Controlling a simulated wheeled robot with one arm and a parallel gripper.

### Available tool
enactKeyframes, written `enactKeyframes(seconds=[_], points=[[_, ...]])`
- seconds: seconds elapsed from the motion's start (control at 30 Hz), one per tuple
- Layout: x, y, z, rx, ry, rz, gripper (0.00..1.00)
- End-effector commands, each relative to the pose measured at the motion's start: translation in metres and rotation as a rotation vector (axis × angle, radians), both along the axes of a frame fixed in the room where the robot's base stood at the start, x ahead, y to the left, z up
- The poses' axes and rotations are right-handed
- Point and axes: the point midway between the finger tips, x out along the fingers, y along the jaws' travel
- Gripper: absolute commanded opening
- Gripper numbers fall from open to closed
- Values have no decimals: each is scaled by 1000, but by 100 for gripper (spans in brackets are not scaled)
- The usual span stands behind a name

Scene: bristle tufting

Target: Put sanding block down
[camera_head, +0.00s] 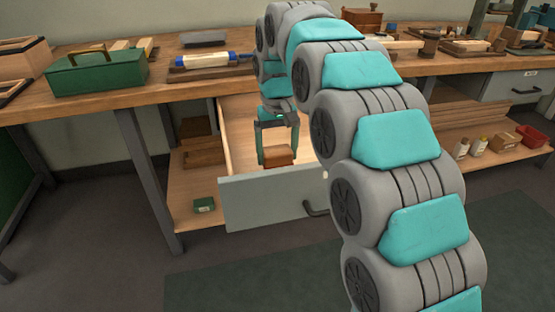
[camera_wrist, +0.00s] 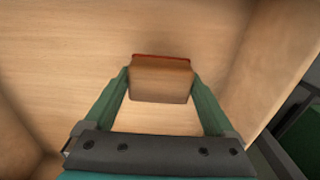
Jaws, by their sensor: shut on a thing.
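The sanding block (camera_head: 279,156) is a small brown block with a reddish edge. My gripper (camera_head: 277,150) is shut on it, one green finger on each side, inside the open drawer (camera_head: 262,204) below the bench top. In the wrist view the sanding block (camera_wrist: 161,80) sits between the fingertips of my gripper (camera_wrist: 160,82), over the pale wooden drawer bottom (camera_wrist: 60,60). I cannot tell whether the block touches the drawer bottom.
The drawer's grey front, with a dark handle (camera_head: 316,210), and its side walls surround my gripper. The bench top (camera_head: 150,88) above carries a green toolbox (camera_head: 98,75) and a blue-handled roller-like tool (camera_head: 205,61). A small green box (camera_head: 204,205) lies on the lower shelf. The visible drawer bottom is bare.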

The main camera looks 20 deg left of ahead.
Motion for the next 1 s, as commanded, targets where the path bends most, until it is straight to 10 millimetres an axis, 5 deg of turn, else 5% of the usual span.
enactKeyframes(seconds=[0.2, 0.57, 0.6, 0.67, 1.0], points=[[0, -1, -24, -2, 3, -1, 23], [0, -1, -28, -2, 3, -1, 23], [0, 0, -28, -1, 2, -1, 93], [0, 0, -27, -1, 2, 0, 99], [0, 0, -23, -1, 1, -1, 100]])
